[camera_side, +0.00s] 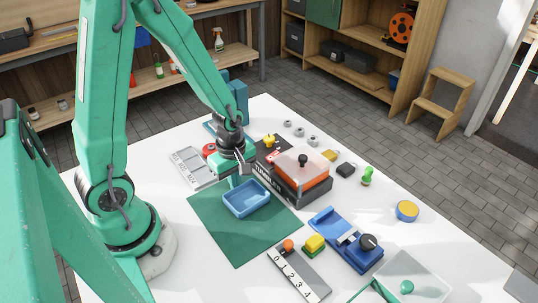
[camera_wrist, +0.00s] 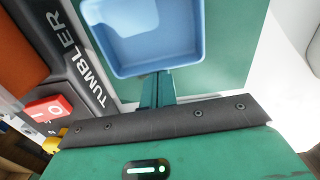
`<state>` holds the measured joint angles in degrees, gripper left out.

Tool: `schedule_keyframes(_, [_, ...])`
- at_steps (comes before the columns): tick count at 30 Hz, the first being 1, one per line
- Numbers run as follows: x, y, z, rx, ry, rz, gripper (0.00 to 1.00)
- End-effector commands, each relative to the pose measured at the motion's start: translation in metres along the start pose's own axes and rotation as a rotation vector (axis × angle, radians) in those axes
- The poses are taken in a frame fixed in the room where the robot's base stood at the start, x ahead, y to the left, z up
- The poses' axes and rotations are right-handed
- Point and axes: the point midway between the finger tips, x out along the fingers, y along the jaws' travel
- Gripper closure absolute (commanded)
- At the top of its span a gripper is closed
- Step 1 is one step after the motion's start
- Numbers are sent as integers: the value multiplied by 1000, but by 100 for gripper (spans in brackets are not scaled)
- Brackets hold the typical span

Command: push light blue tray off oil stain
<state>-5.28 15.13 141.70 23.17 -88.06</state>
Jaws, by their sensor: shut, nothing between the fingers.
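The light blue tray (camera_side: 249,208) lies on the green mat (camera_side: 238,242) in the side view, near the mat's back edge. In the wrist view the tray (camera_wrist: 170,56) fills the top middle and looks empty, with a bright glare patch on its floor. My gripper (camera_side: 233,182) is shut and empty, pointing down just behind the tray's back wall. In the wrist view its closed fingertips (camera_wrist: 157,86) are right by the tray's near wall; I cannot tell whether they touch it. No oil stain shows; what lies under the tray is hidden.
A tumbler machine (camera_side: 302,178) with an orange body and clear lid stands close right of the tray. A blue fixture (camera_side: 345,240) and a numbered strip (camera_side: 298,272) are beyond the mat's front right. The mat's front is clear.

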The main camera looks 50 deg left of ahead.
Motion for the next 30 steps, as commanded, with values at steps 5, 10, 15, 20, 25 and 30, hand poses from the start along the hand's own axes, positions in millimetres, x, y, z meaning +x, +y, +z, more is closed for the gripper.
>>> schedule_keyframes(5, [0,0,21,5,0,0,100])
schedule_keyframes(10, [0,0,40,4,0,0,100])
schedule_keyframes(15, [0,0,59,4,0,0,100])
schedule_keyframes(20, [0,0,78,4,0,-1,100])
schedule_keyframes(25, [0,0,95,2,0,-1,100])
schedule_keyframes(30, [0,0,101,0,0,0,100])
